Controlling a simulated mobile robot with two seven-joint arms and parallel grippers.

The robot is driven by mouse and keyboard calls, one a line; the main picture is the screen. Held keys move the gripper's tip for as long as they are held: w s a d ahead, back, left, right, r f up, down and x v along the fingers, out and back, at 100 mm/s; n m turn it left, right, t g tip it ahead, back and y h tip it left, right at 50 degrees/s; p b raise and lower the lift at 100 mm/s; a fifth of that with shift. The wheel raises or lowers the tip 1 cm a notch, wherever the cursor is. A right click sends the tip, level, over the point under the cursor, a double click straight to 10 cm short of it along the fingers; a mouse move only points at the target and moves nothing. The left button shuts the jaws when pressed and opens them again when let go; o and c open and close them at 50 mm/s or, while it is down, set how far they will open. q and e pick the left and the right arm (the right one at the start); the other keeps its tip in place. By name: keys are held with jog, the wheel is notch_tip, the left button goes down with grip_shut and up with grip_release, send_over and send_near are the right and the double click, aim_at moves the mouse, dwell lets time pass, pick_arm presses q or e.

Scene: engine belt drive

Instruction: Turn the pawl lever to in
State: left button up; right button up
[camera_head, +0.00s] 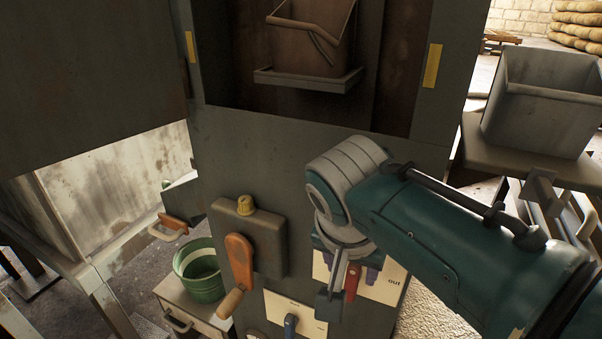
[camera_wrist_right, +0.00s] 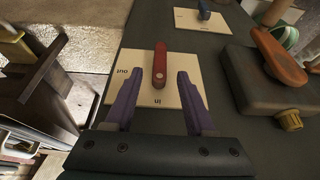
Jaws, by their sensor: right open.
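The pawl lever (camera_head: 352,282) is a short red handle on a pale plate (camera_head: 385,288) fixed to the dark cabinet front. It also shows in the right wrist view as a red lever (camera_wrist_right: 160,62). That view shows "out" at the left of the plate (camera_wrist_right: 185,75) and "in" at its lower edge; the lever points up, away from "in". My right gripper (camera_head: 348,266) is open, with purple fingers. In the wrist view its fingertips (camera_wrist_right: 160,75) stand on either side of the lever's near end. Contact cannot be told. My left gripper is not seen.
A blue lever (camera_head: 290,325) on another pale plate sits to the left and lower. A box with an orange crank (camera_head: 239,262) and yellow knob juts from the cabinet. A green bucket (camera_head: 200,270) stands further left. A grey bin (camera_head: 545,105) is at right.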

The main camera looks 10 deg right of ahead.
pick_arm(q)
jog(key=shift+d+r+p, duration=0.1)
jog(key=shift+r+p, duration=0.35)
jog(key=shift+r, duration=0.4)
pick_arm(e)
jog(key=v, duration=0.3)
jog(key=shift+s, duration=0.1)
jog(key=s+d+r+n+y+p, duration=0.1)
jog(key=s+d+r+n, duration=0.15)
jog(key=s, duration=0.55)
jog(key=s+d+r+n+y+p, duration=0.1)
jog(key=s+d+r+n+p, duration=0.2)
jog(key=s, duration=0.5)
jog(key=s+d+r+n+y, duration=0.1)
jog(key=s+r+n, duration=0.25)
jog(key=s, duration=0.45)
pick_arm(q)
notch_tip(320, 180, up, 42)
jog(key=p, duration=3.8)
pick_arm(e)
notch_tip(320, 180, up, 38)
jog(key=shift+w+r, duration=0.2)
jog(key=shift+w, duration=0.1)
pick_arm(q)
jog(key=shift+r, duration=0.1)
pick_arm(e)
jog(key=shift+a, duration=0.1)
